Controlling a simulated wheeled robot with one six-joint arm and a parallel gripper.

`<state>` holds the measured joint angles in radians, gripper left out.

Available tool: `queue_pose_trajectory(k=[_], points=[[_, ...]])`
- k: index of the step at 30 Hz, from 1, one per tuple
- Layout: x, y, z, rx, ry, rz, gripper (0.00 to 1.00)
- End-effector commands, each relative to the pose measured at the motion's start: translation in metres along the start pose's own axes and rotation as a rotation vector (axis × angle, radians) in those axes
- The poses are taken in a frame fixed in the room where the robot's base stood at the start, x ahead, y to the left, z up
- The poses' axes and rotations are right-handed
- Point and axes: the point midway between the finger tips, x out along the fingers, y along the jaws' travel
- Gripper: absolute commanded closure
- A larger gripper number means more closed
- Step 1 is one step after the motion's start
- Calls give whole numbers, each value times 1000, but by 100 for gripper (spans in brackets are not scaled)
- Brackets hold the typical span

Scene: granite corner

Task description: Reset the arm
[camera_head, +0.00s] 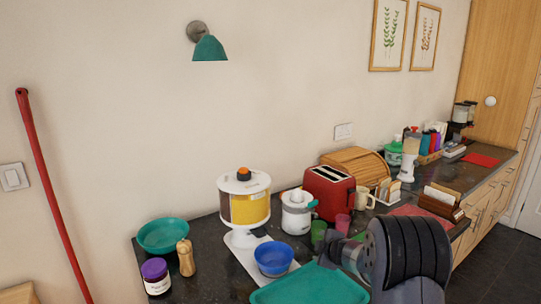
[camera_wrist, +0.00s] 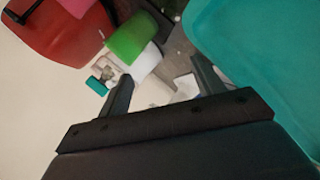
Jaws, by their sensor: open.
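My gripper (camera_wrist: 158,84) shows in the wrist view with its two dark fingers apart and nothing between them. A green cup (camera_wrist: 132,38) lies beyond the fingertips, apart from them. A teal tray (camera_wrist: 255,50) fills the right side of that view. In the head view my dark arm stands at the lower right, over the counter's front, and hides the tray's right end and part of the counter. The fingers cannot be made out there. The teal tray (camera_head: 310,286) and green cup (camera_head: 318,232) also show there.
The dark counter (camera_head: 205,270) is crowded. A red toaster (camera_head: 328,192), pink cup (camera_head: 342,223), white pitcher (camera_head: 296,215), cereal dispenser (camera_head: 244,205), blue bowl (camera_head: 273,257) and purple-lidded jar (camera_head: 156,277) stand near my arm. The wall above is mostly clear.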

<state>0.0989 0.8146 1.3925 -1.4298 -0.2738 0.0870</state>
Motion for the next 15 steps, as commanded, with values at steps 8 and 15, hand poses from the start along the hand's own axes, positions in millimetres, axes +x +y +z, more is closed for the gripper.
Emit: queue_pose_trajectory(k=[8, 15], points=[[5, 3, -8, -212, -137, 2, 36], [5, 9, -15, -392, -257, 2, 36]])
